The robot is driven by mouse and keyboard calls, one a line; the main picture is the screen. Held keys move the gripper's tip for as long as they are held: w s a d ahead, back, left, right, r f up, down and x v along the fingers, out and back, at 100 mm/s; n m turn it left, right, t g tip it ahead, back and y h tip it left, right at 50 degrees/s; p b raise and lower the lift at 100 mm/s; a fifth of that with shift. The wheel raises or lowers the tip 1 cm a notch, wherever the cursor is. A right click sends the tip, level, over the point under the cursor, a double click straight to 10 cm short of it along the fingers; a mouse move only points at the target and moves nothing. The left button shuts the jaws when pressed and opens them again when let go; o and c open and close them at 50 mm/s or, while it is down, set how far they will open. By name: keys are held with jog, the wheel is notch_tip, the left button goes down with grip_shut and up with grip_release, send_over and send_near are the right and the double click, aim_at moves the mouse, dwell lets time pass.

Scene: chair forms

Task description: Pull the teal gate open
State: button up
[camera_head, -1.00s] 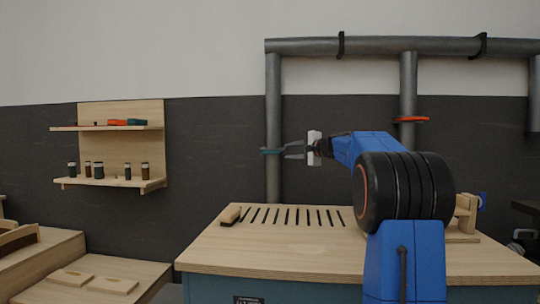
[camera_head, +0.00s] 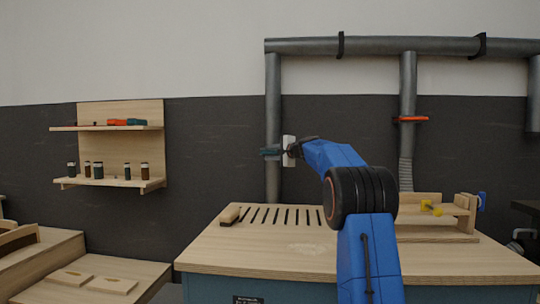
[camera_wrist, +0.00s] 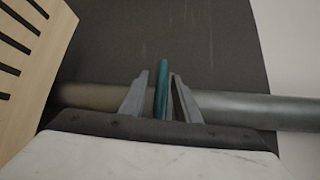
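The teal gate (camera_head: 265,151) is a thin plate on the left vertical grey pipe (camera_head: 273,100) in the head view. My gripper (camera_head: 277,152) is at the gate, its fingers partly overlapping it in that view. In the wrist view the teal gate (camera_wrist: 161,88) stands edge-on between the two grey fingers of my gripper (camera_wrist: 159,78). The fingers are apart, one on each side of the plate, with narrow gaps showing. The grey pipe (camera_wrist: 250,110) runs across behind them.
A workbench (camera_head: 290,250) with a slotted top stands below, with a wooden fixture (camera_head: 440,225) on its right. An orange-red gate (camera_head: 412,119) is on the middle pipe. A wall shelf (camera_head: 110,183) with small jars hangs at the left.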

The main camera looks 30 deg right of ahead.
grip_shut()
jog(key=s+a, duration=0.4)
jog(key=s, duration=0.2)
jog(key=shift+s+a, duration=0.35)
jog(key=shift+f, duration=0.15)
grip_release()
jog(key=shift+s+a, duration=0.1)
jog(key=shift+s, duration=0.1)
